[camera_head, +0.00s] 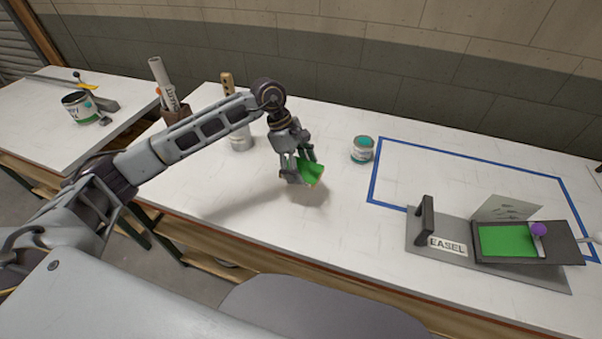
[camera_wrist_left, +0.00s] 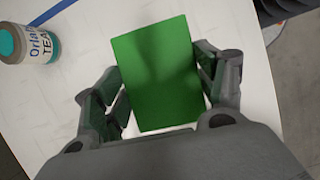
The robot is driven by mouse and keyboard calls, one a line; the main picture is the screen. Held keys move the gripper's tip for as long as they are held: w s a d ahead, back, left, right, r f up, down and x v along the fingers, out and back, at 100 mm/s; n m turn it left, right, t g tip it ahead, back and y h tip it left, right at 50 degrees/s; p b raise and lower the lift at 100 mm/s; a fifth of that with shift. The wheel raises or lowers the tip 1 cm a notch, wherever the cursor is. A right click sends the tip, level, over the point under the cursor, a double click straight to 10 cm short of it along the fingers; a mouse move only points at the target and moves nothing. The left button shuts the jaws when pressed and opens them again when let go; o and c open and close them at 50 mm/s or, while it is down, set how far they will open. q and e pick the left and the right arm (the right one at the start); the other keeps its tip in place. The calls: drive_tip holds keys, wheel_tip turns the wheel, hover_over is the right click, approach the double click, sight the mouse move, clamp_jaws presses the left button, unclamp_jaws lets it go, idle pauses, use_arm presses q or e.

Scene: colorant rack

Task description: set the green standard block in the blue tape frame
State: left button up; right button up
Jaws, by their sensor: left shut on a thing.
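The green standard block (camera_head: 313,174) is held above the white table by my left gripper (camera_head: 301,172), near the middle of the head view. In the left wrist view the green block (camera_wrist_left: 160,75) sits between the two fingers of my left gripper (camera_wrist_left: 165,95), which is shut on it. The block looks tilted in the head view. The blue tape frame (camera_head: 470,158) is a rectangle on the table to the right of the gripper, and a piece of the tape shows in the wrist view (camera_wrist_left: 52,12). My right gripper is not in view.
A teal paint can (camera_head: 362,149) stands between the gripper and the frame. A grey easel board (camera_head: 438,264) with a green panel (camera_head: 507,241) and a purple knob (camera_head: 538,229) overlaps the frame's front side. The frame's back left interior is clear.

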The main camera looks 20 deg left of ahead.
use_arm(q)
drive_tip(key=shift+r, duration=0.15)
idle(0.7)
drive_tip(key=shift+s+f, duration=0.4)
drive_tip(key=shift+f, duration=0.3)
drive_tip(key=shift+s+f, duration=0.4)
drive_tip(key=shift+f, duration=0.3)
drive_tip(key=shift+d+f, duration=0.1)
drive_tip(key=shift+f, duration=0.05)
